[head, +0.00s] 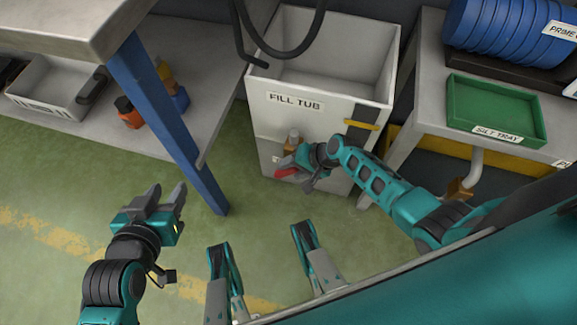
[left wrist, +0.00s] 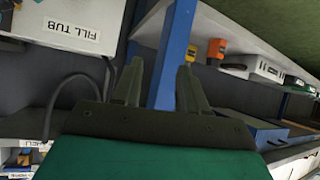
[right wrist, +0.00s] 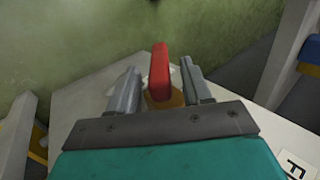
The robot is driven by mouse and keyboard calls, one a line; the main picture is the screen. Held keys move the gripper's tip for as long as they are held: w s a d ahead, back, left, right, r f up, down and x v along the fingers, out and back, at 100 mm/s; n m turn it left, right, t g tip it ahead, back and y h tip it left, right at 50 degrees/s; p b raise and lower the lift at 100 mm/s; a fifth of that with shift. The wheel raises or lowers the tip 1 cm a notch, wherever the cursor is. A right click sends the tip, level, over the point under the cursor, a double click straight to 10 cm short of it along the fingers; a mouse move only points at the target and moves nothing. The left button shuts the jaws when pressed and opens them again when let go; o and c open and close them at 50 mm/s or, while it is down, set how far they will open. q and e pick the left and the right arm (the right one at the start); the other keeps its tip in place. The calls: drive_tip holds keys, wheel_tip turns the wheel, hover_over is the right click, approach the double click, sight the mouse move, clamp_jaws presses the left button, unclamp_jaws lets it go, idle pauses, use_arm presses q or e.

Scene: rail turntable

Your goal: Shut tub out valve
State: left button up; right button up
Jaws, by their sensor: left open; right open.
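The fill tub (head: 318,105) is a tall white box with an open top and a "FILL TUB" label. A brass valve body (head: 292,139) sits low on its front, with a red lever handle (head: 287,173). My right gripper (head: 290,168) is at the valve. In the right wrist view the red handle (right wrist: 160,72) lies between the two open fingers (right wrist: 160,88), with a gap on each side. My left gripper (head: 167,197) is open and empty, out over the floor at the left. In the left wrist view its fingers (left wrist: 158,85) are apart with nothing between them.
A bench with a blue leg (head: 160,115) stands left of the tub. A shelf beneath holds a grey bin (head: 50,90) and small orange and blue items. Right of the tub, a table bears a green silt tray (head: 495,105) and a blue drum (head: 505,30). The floor in front is clear.

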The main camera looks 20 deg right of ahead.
use_arm(q)
drive_tip(key=r+p, duration=0.1)
drive_tip(key=p, duration=0.1)
drive_tip(key=s+a+r+p, duration=0.1)
drive_tip(key=p, duration=0.1)
drive_tip(key=shift+a+r+y+p, duration=0.2)
drive_tip(key=shift+a+y+p, duration=0.1)
use_arm(e)
drive_tip(key=v, duration=1)
drive_tip(key=shift+o, duration=0.2)
drive_tip(key=shift+d, duration=0.1)
